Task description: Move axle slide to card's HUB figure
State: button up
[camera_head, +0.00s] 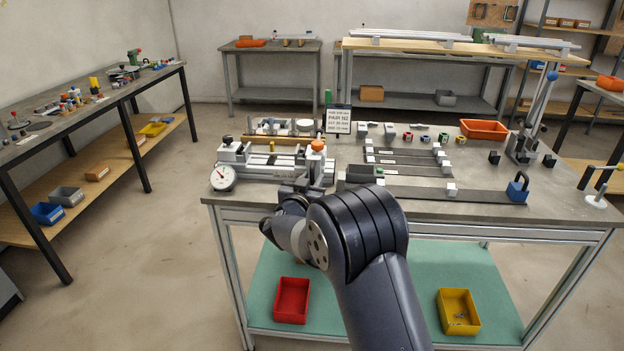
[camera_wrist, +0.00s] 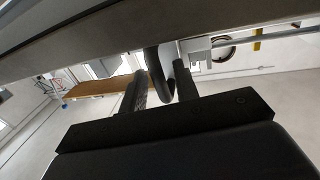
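The jig (camera_head: 262,172) with silver rails and pale blocks stands at the table's left front; I cannot tell which part is the axle slide. A round white dial gauge (camera_head: 222,177) sits at its left front. An orange knob (camera_head: 318,146) tops its right side. The card (camera_head: 338,121) stands upright behind the jig; its small print is not clearly legible. My gripper (camera_head: 300,189) is at the jig's front edge, largely hidden by my arm. In the wrist view, my two dark fingers (camera_wrist: 160,88) stand either side of a curved dark part (camera_wrist: 157,72); contact is unclear.
Right of the jig, flat dark bars with pale blocks (camera_head: 408,160) lie on the grey table (camera_head: 560,190). An orange bin (camera_head: 484,130) is behind them. A blue padlock-shaped block (camera_head: 517,188) and a tall lever stand at the right. Red and yellow bins sit on the lower shelf.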

jog(key=shift+w+d, duration=0.1)
jog(key=shift+w, duration=0.2)
jog(key=shift+c, duration=0.4)
grip_shut()
